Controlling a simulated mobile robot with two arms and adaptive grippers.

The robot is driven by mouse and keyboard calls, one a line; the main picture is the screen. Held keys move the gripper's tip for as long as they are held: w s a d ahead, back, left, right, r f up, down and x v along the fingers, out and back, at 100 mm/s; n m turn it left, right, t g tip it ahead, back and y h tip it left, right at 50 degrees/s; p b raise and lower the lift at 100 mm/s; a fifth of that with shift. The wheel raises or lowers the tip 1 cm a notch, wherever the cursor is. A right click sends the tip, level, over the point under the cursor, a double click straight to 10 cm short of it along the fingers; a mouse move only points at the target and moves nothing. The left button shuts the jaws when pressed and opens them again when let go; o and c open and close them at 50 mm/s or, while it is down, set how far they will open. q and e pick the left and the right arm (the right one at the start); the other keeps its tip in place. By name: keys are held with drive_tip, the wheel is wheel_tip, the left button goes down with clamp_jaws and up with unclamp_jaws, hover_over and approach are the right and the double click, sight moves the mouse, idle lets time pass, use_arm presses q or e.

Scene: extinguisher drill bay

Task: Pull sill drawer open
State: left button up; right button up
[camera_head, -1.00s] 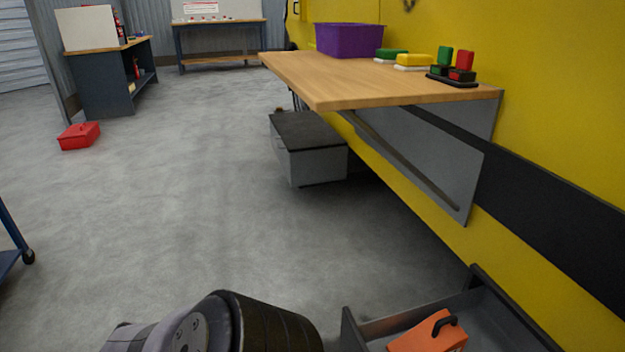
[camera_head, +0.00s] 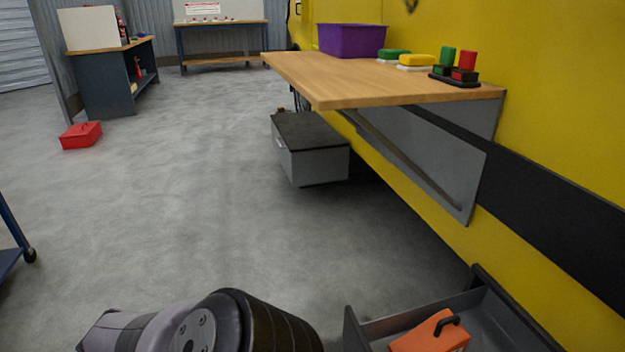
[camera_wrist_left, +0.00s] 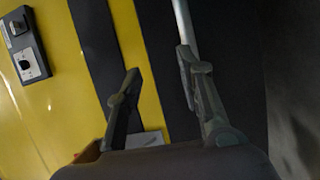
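In the head view a grey drawer (camera_head: 365,334) stands open at the lower right, low beside the yellow wall. An orange case (camera_head: 432,335) with a black handle lies in it. The drawer's near part is cut off by the picture edge. My left gripper (camera_wrist_left: 158,62) shows in the left wrist view, with its fingers apart and nothing seen between their tips. A light grey bar (camera_wrist_left: 182,20) runs past the tip of its right finger; I cannot tell whether they touch. The head view does not show this gripper. My right gripper is in neither view.
A wooden shelf (camera_head: 330,85) juts from the yellow wall, with a purple bin (camera_head: 350,40) and colored blocks on it. A grey box (camera_head: 312,160) is below it. A red toolbox (camera_head: 81,135) lies on the open floor at left.

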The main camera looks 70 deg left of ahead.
use_arm(q)
drive_tip(key=shift+g, duration=0.3)
drive_tip(key=s, duration=0.1)
drive_tip(key=s+f, duration=0.1)
drive_tip(key=s, duration=0.1)
drive_tip(key=s+a, duration=0.1)
drive_tip(key=s, duration=0.1)
drive_tip(key=shift+s+f+b, duration=0.2)
drive_tip(key=shift+f+b, duration=0.1)
drive_tip(key=shift+b, duration=0.05)
drive_tip(key=shift+w+r, duration=0.1)
